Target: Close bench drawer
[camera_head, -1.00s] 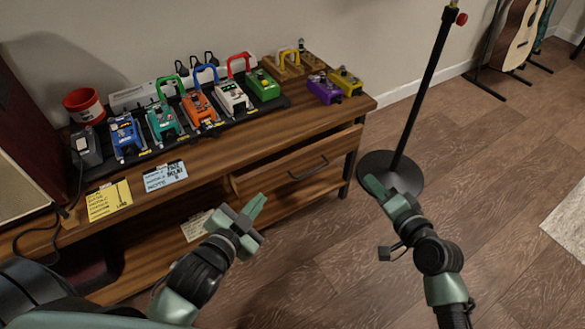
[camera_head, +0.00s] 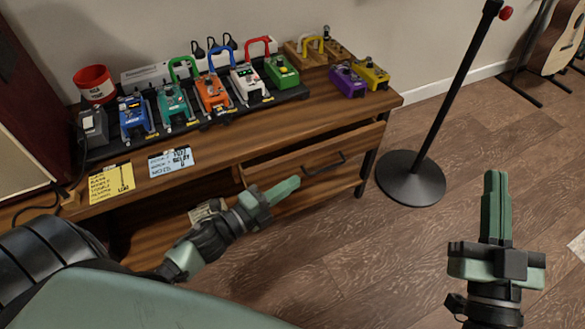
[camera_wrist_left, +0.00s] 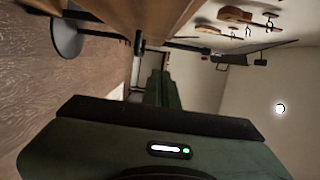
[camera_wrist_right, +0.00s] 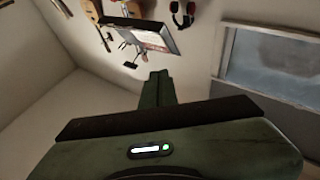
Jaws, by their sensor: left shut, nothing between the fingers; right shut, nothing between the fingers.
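The wooden bench (camera_head: 225,148) stands along the wall. Its drawer (camera_head: 290,173) has a dark bar handle (camera_head: 323,164) and appears pulled out, with a gap showing above its front. My left gripper (camera_head: 292,185) is shut and empty, pointing right. In the head view it overlaps the lower left part of the drawer front; whether it touches cannot be told. My right gripper (camera_head: 495,178) is shut and empty, pointing up, to the right of the bench and apart from it. The wrist views show shut fingers on the left (camera_wrist_left: 160,88) and right (camera_wrist_right: 157,88).
Several coloured pedals, among them a green one (camera_head: 282,72), stand on the bench top. A yellow note (camera_head: 111,184) and a blue note (camera_head: 171,162) are at its front edge. A black stand with a round base (camera_head: 410,180) is right of the bench. Wooden floor is free in front.

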